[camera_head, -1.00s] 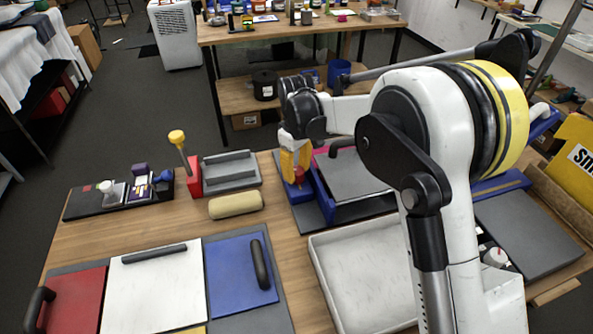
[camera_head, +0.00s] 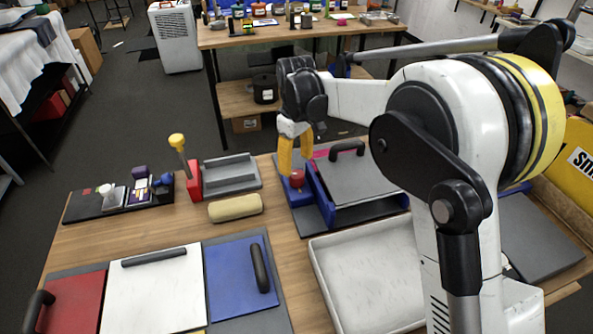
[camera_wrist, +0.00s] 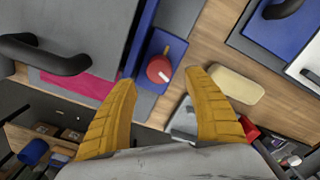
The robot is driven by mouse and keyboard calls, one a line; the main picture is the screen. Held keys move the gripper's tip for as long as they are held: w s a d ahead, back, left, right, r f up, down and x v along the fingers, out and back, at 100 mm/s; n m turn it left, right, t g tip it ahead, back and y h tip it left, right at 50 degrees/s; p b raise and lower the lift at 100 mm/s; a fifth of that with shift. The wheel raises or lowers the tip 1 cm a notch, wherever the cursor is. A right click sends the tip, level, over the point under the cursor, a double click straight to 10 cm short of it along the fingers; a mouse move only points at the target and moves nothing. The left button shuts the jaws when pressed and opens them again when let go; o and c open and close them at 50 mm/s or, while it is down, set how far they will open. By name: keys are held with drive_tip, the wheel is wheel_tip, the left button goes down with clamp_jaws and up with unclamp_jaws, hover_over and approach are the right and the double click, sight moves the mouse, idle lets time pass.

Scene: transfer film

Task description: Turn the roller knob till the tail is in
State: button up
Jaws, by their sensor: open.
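The red roller knob (camera_head: 297,178) stands on the blue base at the left side of the machine with a grey lid (camera_head: 355,178). In the wrist view the knob (camera_wrist: 159,69) shows between and beyond my fingertips. My gripper (camera_head: 294,160) is open and empty, with its yellow fingers spread above the knob and apart from it. A magenta strip, perhaps the tail (camera_wrist: 85,84), shows at the edge of the grey lid in the wrist view. A little of it (camera_head: 321,153) shows behind the machine in the head view. I cannot tell how far in it is.
A beige roll (camera_head: 235,207) and a grey tray (camera_head: 231,172) lie left of the machine. A red stand with a yellow-topped lever (camera_head: 178,142) is farther left. A white tray (camera_head: 325,275) is in front. Red, white and blue panels (camera_head: 240,272) cover the front left.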

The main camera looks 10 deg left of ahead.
sight(298, 174)
drive_tip(key=shift+a+r, duration=0.1)
drive_tip(key=shift+r, duration=1.35)
drive_tip(key=shift+d+r+n+y+p, duration=0.1)
drive_tip(key=shift+d+n+y+p, duration=0.4)
drive_tip(key=shift+n, duration=0.3)
drive_tip(key=f+n+y, duration=0.1)
drive_tip(key=f+n, duration=0.1)
drive_tip(key=f, duration=0.1)
drive_tip(key=f+n+y, duration=0.1)
drive_tip(key=f+n, duration=0.2)
drive_tip(key=f+n+g+y, duration=0.1)
drive_tip(key=f+n, duration=0.1)
drive_tip(key=f, duration=0.1)
drive_tip(key=shift+a, duration=0.35)
drive_tip(key=c, duration=1.2)
